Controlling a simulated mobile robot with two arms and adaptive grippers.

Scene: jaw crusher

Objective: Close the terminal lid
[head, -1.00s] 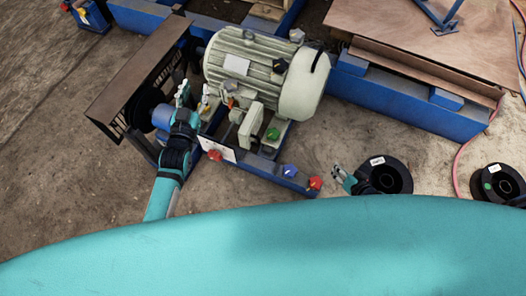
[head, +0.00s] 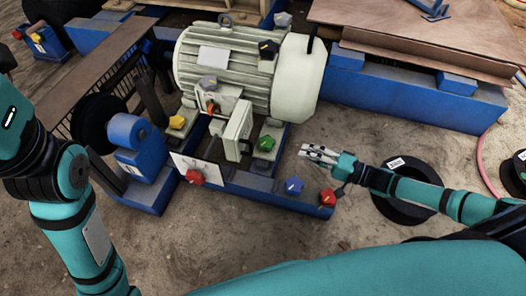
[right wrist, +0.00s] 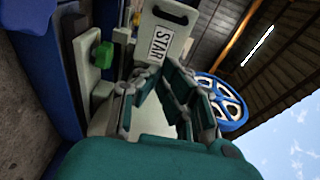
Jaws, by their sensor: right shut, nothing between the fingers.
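The motor (head: 235,65) is pale grey-green with a finned body. Its terminal box (head: 205,98) has an orange-red part showing inside. The terminal lid (head: 237,128) stands open, jutting out from the box's right side.
Coloured knobs sit around the motor base: yellow (head: 177,122), green (head: 266,143), red (head: 194,177) and blue (head: 294,186). A black spool (head: 408,212) lies under my right forearm. Bare floor lies between the motor base and the right blue beam (head: 415,95).

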